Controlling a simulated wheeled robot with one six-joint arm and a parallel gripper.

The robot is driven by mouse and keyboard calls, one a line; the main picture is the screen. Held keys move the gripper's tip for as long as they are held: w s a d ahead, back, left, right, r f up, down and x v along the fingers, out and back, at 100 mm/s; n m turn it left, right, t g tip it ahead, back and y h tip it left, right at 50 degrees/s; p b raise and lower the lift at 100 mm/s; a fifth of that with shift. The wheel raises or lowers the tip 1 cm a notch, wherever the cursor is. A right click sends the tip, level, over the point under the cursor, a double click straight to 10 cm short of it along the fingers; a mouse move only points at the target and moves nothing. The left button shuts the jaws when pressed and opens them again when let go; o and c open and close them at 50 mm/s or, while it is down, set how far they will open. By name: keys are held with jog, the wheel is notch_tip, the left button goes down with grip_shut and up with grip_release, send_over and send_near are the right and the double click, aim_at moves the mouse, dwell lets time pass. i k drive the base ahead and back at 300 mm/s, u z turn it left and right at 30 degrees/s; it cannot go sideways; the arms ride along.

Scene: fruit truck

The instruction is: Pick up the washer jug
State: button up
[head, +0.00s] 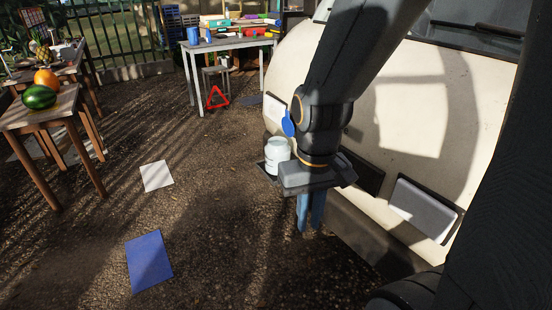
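A white rounded container (277,157), which may be the washer jug, stands beside the cream truck body (430,105), just left of my gripper. No label on it is readable at this size. It seems to sit at a dark, flat ledge or plate, and its lower part is partly hidden. My gripper (311,222) points down in front of the truck's side, with two blue fingers below a grey block. The fingers are close together in this view and I see nothing between them, but their gap is unclear. I see no contact with the container.
A blue oval piece (288,124) shows beside my arm. A grey table (232,43) with colourful items, including a blue container (192,36), stands behind. A red triangle (217,98) is on the ground. Wooden tables (62,105) hold fruit at left. Gravel around a blue mat (149,261) is clear.

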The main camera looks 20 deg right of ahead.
aim_at(192, 34)
jog(key=u, duration=0.25)
jog(key=i, duration=1.65)
jog(key=u, duration=0.45)
jog(key=i, duration=3.6)
jog(key=z, duration=0.45)
jog(key=i, duration=1.8)
jog(key=z, duration=0.7)
jog(key=i, duration=1.4)
jog(key=z, duration=0.25)
